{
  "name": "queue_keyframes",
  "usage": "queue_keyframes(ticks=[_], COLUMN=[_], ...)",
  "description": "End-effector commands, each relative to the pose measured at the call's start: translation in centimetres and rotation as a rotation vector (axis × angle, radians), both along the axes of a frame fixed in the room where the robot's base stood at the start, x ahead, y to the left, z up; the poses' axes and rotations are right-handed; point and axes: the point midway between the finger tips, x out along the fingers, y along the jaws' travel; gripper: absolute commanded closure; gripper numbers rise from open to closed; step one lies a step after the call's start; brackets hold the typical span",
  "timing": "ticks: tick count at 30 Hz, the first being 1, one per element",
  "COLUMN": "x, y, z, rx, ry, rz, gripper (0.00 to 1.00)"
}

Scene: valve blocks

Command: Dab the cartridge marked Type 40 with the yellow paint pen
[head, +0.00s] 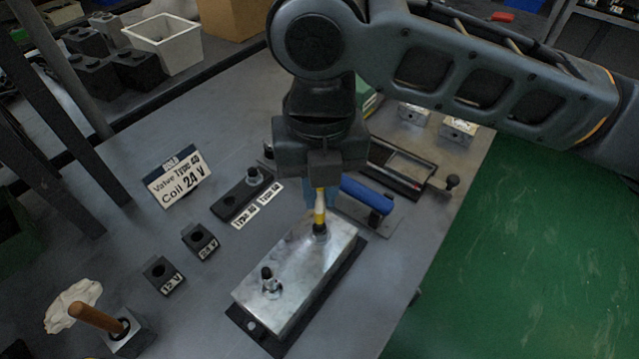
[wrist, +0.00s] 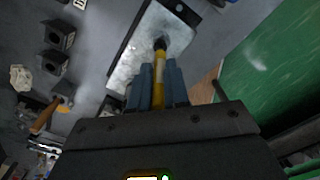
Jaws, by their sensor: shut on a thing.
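My gripper (head: 321,196) is shut on the yellow paint pen (head: 320,212) and holds it upright, tip down, over the far end of the silver valve block (head: 300,262). In the wrist view the pen (wrist: 158,72) sits between my blue fingers (wrist: 159,86). Its lower end meets a dark round fitting (wrist: 161,43) on the block; I cannot tell whether they touch. A second dark-topped cartridge (head: 268,280) stands at the block's near end. A black rack (head: 240,198) holds one cartridge (head: 253,175) by its far label; its near hole looks empty. The small type labels are hard to read.
A sign (head: 178,178) reads Valve Type 40, Coil 24 V. Coils marked 24 V (head: 200,242) and 12 V (head: 163,275) stand to the left. A blue-handled tool (head: 366,193) lies close right of my gripper. A wooden-handled tool (head: 97,318) stands at lower left.

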Motion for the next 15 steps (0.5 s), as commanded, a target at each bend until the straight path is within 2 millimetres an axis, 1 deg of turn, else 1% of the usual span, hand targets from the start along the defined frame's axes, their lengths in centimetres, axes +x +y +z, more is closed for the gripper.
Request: queue_keyframes(ticks=[5,15], x=[-0.1,0.0], y=[0.0,0.0], z=[0.0,2.4], rx=[-0.002,-0.001], ry=[0.003,0.002], rz=[0.0,0.0], gripper=[1.0,1.0])
